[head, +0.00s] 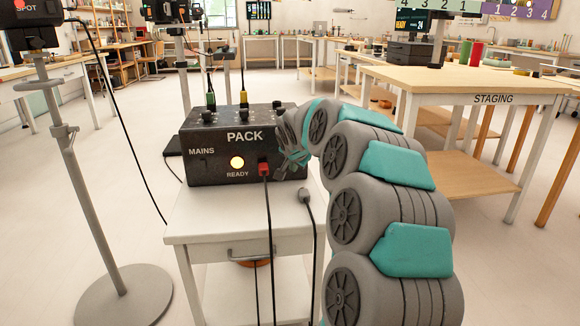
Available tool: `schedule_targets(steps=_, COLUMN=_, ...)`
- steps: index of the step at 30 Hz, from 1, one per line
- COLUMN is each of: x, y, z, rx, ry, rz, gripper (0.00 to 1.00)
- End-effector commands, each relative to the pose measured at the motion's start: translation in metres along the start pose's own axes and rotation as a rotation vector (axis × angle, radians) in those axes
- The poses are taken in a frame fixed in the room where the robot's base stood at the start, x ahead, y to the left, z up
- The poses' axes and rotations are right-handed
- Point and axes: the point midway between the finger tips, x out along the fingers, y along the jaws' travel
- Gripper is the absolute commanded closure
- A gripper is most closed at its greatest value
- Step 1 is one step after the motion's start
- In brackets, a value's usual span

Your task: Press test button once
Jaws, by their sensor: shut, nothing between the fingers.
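A dark box labelled PACK (225,150) sits on a small white cabinet. Its front has the word MAINS at left, a lit READY lamp (237,162) and a red plug (264,168) in a socket. I cannot make out a test button; the right part of the front is covered by my gripper and arm. My gripper (283,173) is shut and empty, its fingers pointing down and left, in front of the box's right end. I cannot tell whether it touches the box.
A loose black cable connector (306,197) lies on the white cabinet (200,222), its cable hanging over the front. A lamp stand (88,200) with a round base is at left. A STAGING bench (470,82) stands at right. Floor between is clear.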

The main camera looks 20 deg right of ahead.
Motion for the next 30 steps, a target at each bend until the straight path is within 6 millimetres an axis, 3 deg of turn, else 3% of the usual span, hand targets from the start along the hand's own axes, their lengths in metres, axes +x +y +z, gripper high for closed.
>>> schedule_targets(steps=12, x=-0.02, y=0.017, z=0.017, rx=0.0, ry=-0.002, rz=0.002, gripper=1.0)
schedule_targets(steps=30, x=-0.021, y=0.016, z=0.016, rx=0.001, ry=-0.001, rz=0.001, gripper=1.0)
